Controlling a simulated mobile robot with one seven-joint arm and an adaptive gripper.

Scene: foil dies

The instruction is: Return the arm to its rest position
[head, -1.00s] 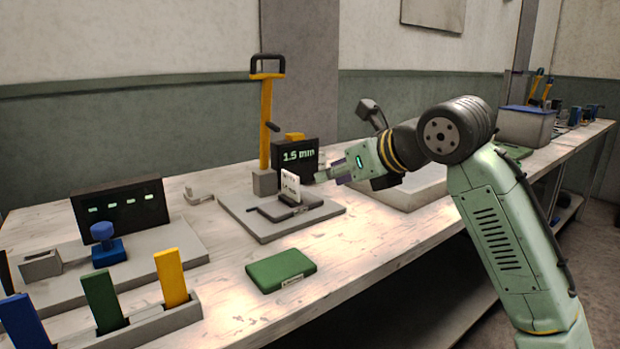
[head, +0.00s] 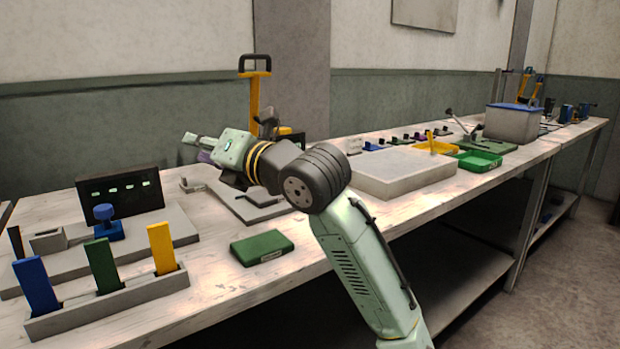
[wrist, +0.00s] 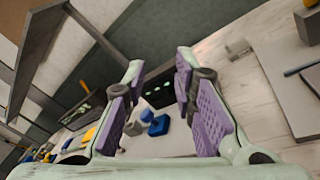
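My pale green arm reaches from the lower right across the workbench in the head view. My gripper (head: 198,146) is held in the air above the bench, pointing left. In the wrist view its two fingers with purple pads (wrist: 160,78) stand apart with nothing between the pads. The blue knob block and dark panel show beyond them.
The dark panel (head: 150,188), blue knob block (head: 108,231) and slotted holder (head: 60,324) with coloured strips stand at left. A green case (head: 262,247) lies below the arm. A grey slab (head: 402,180), yellow and green trays, and a lidded bin (head: 511,125) are at right.

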